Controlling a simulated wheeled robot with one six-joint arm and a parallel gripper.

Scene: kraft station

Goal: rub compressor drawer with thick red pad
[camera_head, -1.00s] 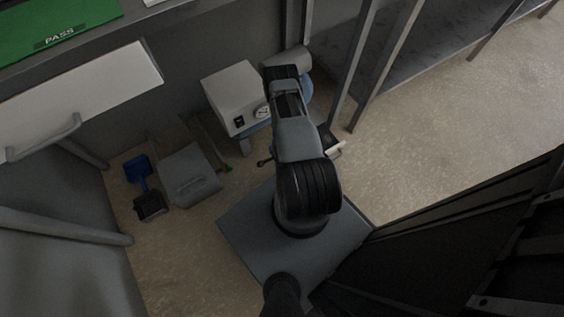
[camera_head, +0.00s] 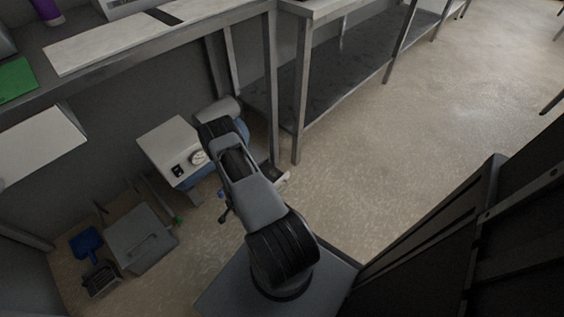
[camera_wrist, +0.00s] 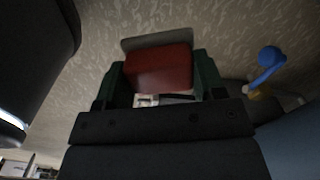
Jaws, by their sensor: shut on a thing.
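The thick red pad (camera_wrist: 158,72) is between the green fingers of my gripper (camera_wrist: 160,78) in the wrist view, with a grey plate edge along its far side. My gripper is shut on it, and speckled floor shows beyond. In the head view, the compressor has a pale box (camera_head: 172,146) with a gauge and a blue tank (camera_head: 243,130), partly hidden behind my arm. A small pale edge (camera_head: 282,182) shows beside my arm; I cannot tell whether it belongs to the drawer. My gripper is hidden in the head view. I see no clear contact between pad and drawer.
A blue handle (camera_wrist: 268,62) is right of the pad in the wrist view. A grey case (camera_head: 138,240), blue dustpan (camera_head: 86,242) and dark brush-like item (camera_head: 99,279) are at lower left. Floor (camera_head: 400,150) at right is clear.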

